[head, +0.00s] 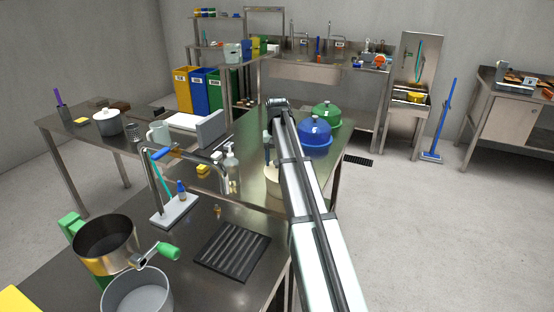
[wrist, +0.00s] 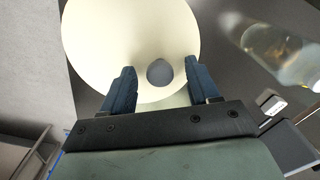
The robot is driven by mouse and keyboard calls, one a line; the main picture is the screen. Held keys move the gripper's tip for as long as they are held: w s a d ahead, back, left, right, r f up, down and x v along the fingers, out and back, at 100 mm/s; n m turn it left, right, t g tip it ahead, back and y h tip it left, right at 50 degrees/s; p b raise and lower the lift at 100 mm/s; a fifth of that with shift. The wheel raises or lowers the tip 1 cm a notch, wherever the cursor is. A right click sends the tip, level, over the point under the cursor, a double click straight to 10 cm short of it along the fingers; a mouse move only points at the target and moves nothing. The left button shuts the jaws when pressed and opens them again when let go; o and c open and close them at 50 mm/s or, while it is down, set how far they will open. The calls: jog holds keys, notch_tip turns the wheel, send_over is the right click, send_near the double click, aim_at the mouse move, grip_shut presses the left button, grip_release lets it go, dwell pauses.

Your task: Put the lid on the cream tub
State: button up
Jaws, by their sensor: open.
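In the wrist view a round cream disc with a grey knob (wrist: 159,73), which looks like the lid (wrist: 130,30), lies below my gripper (wrist: 160,82). My two blue fingers are apart, one on each side of the knob; I cannot tell if they touch it. In the head view a cream round body, likely the cream tub (head: 273,182), stands on the steel table under my gripper (head: 268,163), partly hidden by my arm. I cannot tell whether the lid rests on the tub or on something else.
A blue dome (head: 315,132) and a green dome (head: 327,114) stand behind my arm. A black ribbed mat (head: 232,250) lies nearer. A clear vessel (wrist: 280,52) is right of the disc.

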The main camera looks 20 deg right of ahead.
jog(key=shift+r, duration=0.1)
notch_tip(320, 180, up, 14)
jog(key=shift+f, duration=0.2)
dwell(0.5)
jog(key=shift+d+f, duration=0.1)
dwell(0.8)
